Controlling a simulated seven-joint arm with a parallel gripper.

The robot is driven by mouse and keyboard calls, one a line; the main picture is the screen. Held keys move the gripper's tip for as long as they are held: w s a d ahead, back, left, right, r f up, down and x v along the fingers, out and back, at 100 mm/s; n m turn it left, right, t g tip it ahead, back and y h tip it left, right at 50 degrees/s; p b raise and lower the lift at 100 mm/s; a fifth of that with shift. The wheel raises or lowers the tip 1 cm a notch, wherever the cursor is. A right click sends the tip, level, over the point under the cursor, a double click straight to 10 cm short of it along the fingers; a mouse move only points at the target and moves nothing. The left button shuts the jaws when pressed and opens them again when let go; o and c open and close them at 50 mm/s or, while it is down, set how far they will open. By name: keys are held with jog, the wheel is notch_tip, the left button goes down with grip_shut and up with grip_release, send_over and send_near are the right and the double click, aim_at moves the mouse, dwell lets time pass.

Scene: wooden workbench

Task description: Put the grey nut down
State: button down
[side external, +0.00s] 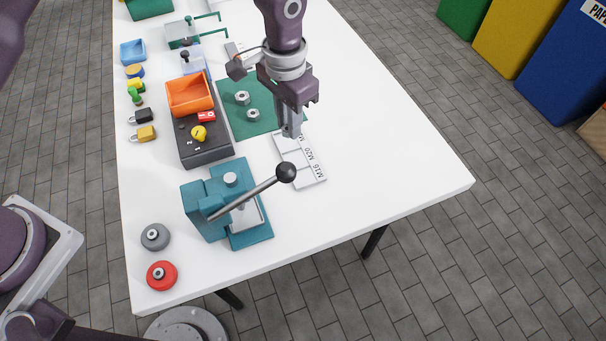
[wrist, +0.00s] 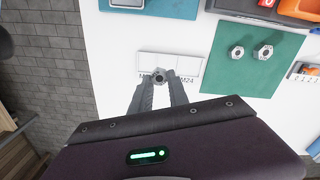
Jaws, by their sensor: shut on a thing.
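My gripper (side external: 291,132) points down at the far end of a white labelled tray (side external: 312,179), beside the green mat. In the wrist view its fingers (wrist: 160,83) are shut on a grey nut (wrist: 160,75), a dark hole in its middle. The nut is over the tray's near edge, between the partly covered label on the left and "M24". I cannot tell whether it touches the tray. In the side view the fingers hide the nut; the labels "M16" and "M20" can be read there. Two other grey nuts (side external: 241,97) (side external: 253,114) lie on the green mat.
The green mat (side external: 265,124) lies left of the tray. A teal press (side external: 203,214) with a black-knobbed lever (side external: 286,172) stands close to the tray's near end. An orange bin (side external: 190,94) sits on a dark box (side external: 207,155). The white bench right of the tray is clear.

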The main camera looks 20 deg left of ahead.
jog(key=shift+m, duration=0.4)
jog(key=d+f, duration=0.1)
jog(key=f, duration=0.2)
jog(key=d+f, duration=0.1)
jog(key=f, duration=0.3)
jog(key=d+f, duration=0.2)
jog(key=f, duration=0.2)
jog(key=shift+s, duration=0.4)
jog(key=shift+a+f, duration=0.1)
jog(key=shift+f, duration=0.25)
jog(key=shift+f, duration=0.25)
jog(key=c, duration=1.3)
grip_release()
jog(key=shift+o, duration=0.2)
jog(key=shift+r, duration=0.1)
notch_tip(320, 180, up, 13)
jog(key=shift+r, duration=0.1)
